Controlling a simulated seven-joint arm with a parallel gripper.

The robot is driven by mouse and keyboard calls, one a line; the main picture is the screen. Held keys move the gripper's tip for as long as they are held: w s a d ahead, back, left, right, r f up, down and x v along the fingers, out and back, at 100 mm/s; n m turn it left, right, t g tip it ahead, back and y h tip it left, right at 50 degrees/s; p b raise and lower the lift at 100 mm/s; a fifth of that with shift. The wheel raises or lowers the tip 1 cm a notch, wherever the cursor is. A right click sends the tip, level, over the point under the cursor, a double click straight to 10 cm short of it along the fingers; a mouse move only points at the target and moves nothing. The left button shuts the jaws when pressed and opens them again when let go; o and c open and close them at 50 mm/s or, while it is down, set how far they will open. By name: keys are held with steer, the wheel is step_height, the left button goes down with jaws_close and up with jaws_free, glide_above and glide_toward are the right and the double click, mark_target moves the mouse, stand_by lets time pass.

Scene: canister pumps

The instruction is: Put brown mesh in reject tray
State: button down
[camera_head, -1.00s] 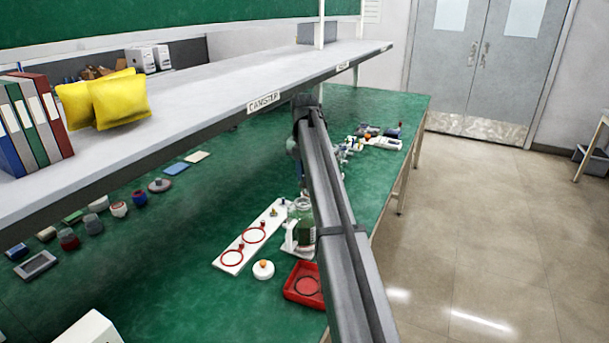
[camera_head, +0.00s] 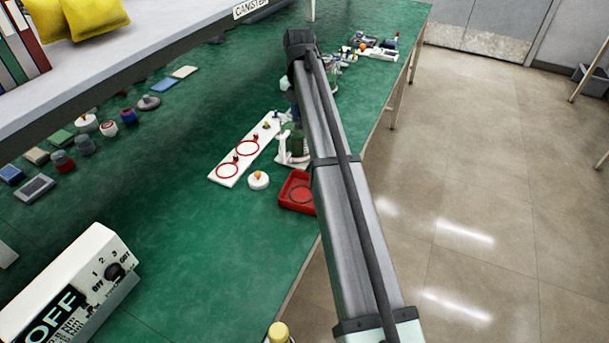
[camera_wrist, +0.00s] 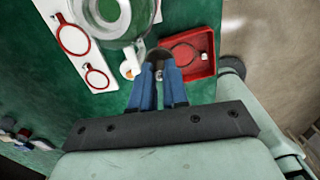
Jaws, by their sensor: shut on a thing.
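My gripper (camera_wrist: 160,72) shows in the wrist view with its blue fingers close together. A small dark brownish disc, which seems to be the brown mesh (camera_wrist: 158,54), is at the fingertips, mostly hidden by them. The red reject tray (camera_wrist: 203,66) lies just right of the fingertips, with a dark ring on its floor. In the head view the tray (camera_head: 284,203) is on the bench near its front edge, partly covered by my arm. My fingers and the mesh are hidden there. I cannot tell the height of the mesh above the bench.
A clear round canister (camera_wrist: 107,18) stands close beyond my fingertips. A white board with red rings (camera_head: 224,172) and a white button with an orange top (camera_head: 258,181) lie left of the tray. A shelf (camera_head: 90,75) overhangs the bench's back.

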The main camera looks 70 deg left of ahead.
glide_above(305, 196)
step_height(305, 196, down, 7)
steer(key=shift+w+f, duration=0.1)
steer(key=shift+f, duration=4.85)
steer(key=shift+f, duration=0.3)
steer(key=c, duration=1.1)
jaws_free()
step_height(305, 196, up, 13)
steer(key=shift+f, duration=0.2)
